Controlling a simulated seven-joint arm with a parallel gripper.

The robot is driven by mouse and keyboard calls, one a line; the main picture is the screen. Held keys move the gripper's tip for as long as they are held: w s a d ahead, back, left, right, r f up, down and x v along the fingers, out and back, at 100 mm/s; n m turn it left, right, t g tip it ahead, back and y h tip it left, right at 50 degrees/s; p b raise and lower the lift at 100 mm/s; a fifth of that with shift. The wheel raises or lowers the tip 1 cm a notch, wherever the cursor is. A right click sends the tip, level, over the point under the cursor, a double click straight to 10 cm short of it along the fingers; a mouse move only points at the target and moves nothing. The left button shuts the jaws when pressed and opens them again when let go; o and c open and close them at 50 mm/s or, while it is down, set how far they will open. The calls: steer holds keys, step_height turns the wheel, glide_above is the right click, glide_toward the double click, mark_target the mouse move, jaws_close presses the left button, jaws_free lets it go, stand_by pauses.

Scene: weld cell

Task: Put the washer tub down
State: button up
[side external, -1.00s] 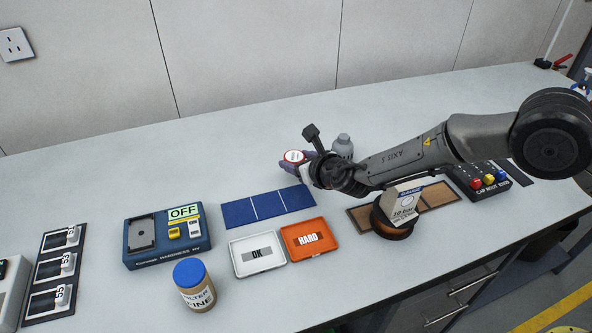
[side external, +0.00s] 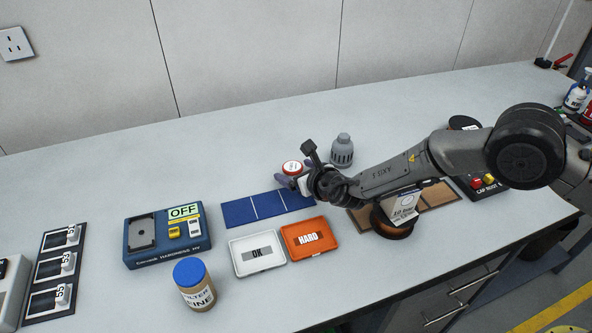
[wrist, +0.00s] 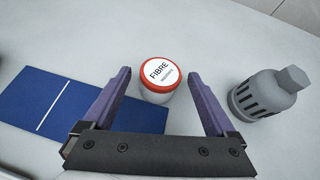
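The washer tub (wrist: 157,94) is a small white tub with a red-rimmed lid labelled FIBRE. It appears upright on the bench, beside the end of the blue mat (wrist: 85,103). My gripper (wrist: 159,75) is open, with a purple finger on each side of the tub and a visible gap to both. In the side external view the tub's lid (side external: 292,168) shows just behind my gripper (side external: 293,182), which hides most of its body. The blue mat (side external: 238,213), with white dividing lines, lies to the left.
White OK (side external: 240,267) and orange HARD (side external: 295,253) trays lie in front of the mat. A spool-like item (side external: 390,228) sits under my arm. The bench behind the tub is clear.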

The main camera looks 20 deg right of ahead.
steer(key=shift+r, duration=0.1)
steer(key=shift+s+r, duration=0.1)
steer(key=shift+r, duration=0.05)
steer(key=v, duration=1.1)
steer(key=shift+s+d+r, duration=0.1)
steer(key=shift+s+d, duration=0.05)
steer(key=shift+s, duration=0.2)
